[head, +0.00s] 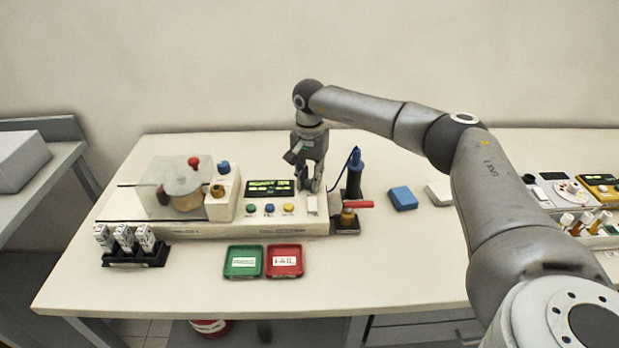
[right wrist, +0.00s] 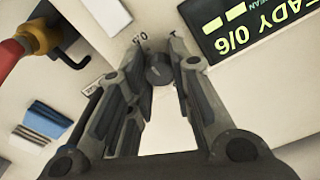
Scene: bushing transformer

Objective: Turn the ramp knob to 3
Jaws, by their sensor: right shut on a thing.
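The tester (head: 250,225) is a long white console on the bench with a green-lit display (head: 270,188). In the right wrist view the display (right wrist: 240,25) shows upside down and reads "READY 0/6". The ramp knob (right wrist: 158,70) is a small dark round knob on the console's face, with small printed marks beside it. My right gripper (right wrist: 157,50) reaches down over the console's right end, its two fingers on either side of the knob and shut on it. The right gripper (head: 311,185) hides the knob in the head view. The knob's pointer setting cannot be read.
A red-handled valve (head: 349,212) and a blue probe in a holder (head: 354,170) stand close right of the gripper. Green (head: 243,262) and red (head: 284,261) trays lie in front. A clear-covered chamber (head: 178,188) is at the left. A blue block (head: 403,198) lies right.

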